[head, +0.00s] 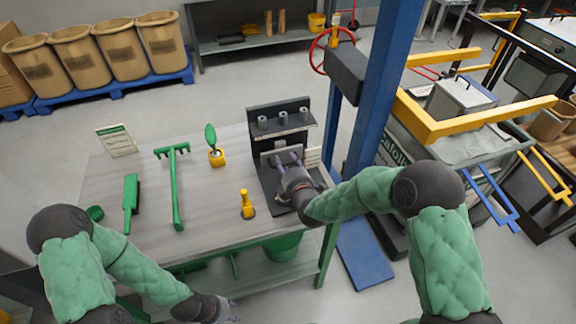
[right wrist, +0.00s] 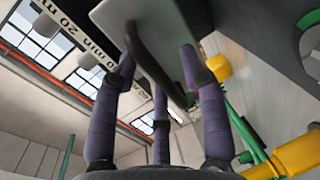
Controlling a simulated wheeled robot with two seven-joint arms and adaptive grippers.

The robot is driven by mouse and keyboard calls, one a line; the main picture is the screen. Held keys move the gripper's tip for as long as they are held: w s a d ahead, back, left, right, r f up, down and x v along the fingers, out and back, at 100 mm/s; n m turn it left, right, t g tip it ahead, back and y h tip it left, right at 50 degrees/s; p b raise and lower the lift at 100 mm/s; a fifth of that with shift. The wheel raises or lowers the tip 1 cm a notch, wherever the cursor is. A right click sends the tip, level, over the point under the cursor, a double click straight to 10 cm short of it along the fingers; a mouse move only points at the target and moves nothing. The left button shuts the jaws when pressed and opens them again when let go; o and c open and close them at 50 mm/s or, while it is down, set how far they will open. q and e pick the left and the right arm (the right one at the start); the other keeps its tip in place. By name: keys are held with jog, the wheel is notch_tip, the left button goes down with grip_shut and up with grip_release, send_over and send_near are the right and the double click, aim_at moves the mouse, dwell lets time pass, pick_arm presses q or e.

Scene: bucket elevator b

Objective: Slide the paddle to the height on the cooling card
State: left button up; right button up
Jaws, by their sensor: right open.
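A dark stand (head: 265,120) is at the right end of the table. A light grey plate, which looks like the paddle (head: 267,158), is low on its front. My right gripper (head: 289,160) is at this plate. In the right wrist view the plate (right wrist: 160,25) is close ahead. My open fingers (right wrist: 158,75) stand around its dark curved handle (right wrist: 147,60); I cannot tell if they touch it. A pale strip with minute markings (right wrist: 75,30) runs beside the plate. A pale card (head: 313,157) is right of the plate. My left gripper (head: 222,309) is low at the table's front; its fingers are unclear.
A printed sign (head: 116,140) stands at the table's back left. A green rake (head: 176,190), green brush (head: 130,200), green scoop in a yellow holder (head: 216,157) and yellow-handled tool (head: 247,205) are on the table. A blue post (head: 385,90) rises right of the stand.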

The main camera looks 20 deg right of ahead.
jog(key=v, duration=1.2)
pick_arm(q)
jog(key=shift+s, duration=0.1)
dwell(0.4)
